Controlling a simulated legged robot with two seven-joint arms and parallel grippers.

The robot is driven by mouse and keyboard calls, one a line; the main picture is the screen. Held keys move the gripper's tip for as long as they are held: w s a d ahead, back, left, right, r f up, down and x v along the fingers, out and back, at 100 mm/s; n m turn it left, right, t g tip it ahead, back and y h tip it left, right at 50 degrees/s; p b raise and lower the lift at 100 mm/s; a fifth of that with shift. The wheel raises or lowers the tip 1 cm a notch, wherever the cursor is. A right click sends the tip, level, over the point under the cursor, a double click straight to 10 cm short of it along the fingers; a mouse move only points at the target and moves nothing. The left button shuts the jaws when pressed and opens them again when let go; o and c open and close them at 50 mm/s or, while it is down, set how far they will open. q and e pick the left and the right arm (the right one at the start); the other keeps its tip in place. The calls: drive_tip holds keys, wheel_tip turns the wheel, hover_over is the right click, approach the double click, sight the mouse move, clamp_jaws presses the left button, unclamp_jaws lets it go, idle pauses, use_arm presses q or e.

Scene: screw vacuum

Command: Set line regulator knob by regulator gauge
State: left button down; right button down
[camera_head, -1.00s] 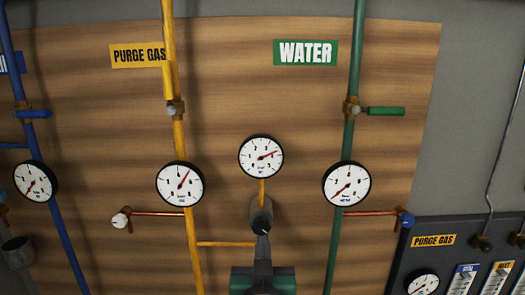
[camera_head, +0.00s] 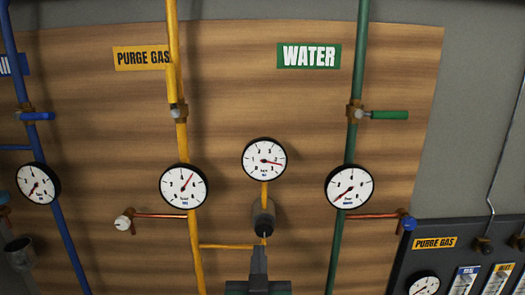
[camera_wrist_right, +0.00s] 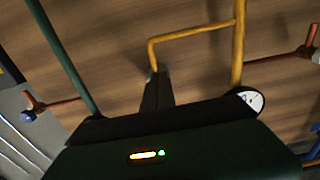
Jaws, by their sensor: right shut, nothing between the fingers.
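The regulator gauge (camera_head: 264,160) is a round white dial with a black rim, mid-panel. Its needle points right and slightly down. The dark grey regulator knob (camera_head: 263,216) sits below it on the yellow line. My right gripper (camera_head: 259,249) is shut and empty, its tips just below the knob's lower edge; I cannot tell whether they touch it. In the right wrist view the shut fingers (camera_wrist_right: 154,75) end near the bend of the yellow pipe (camera_wrist_right: 190,32), and the knob does not show. My left gripper is out of view.
A yellow purge gas pipe (camera_head: 184,135) with a gauge (camera_head: 184,186) runs left of the knob. A green water pipe (camera_head: 349,145) with a gauge (camera_head: 349,186) and a green valve handle (camera_head: 389,115) runs right. A dark flow panel (camera_head: 455,262) stands at lower right.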

drive_tip(key=s, duration=0.4)
drive_tip(key=shift+d+f, duration=0.1)
drive_tip(key=shift+d, duration=0.05)
drive_tip(key=shift+p, duration=0.3)
drive_tip(key=w, duration=0.6)
drive_tip(key=shift+w, duration=0.2)
drive_tip(key=shift+s, duration=0.15)
drive_tip(key=shift+r, duration=0.2)
drive_tip(key=shift+r, duration=0.2)
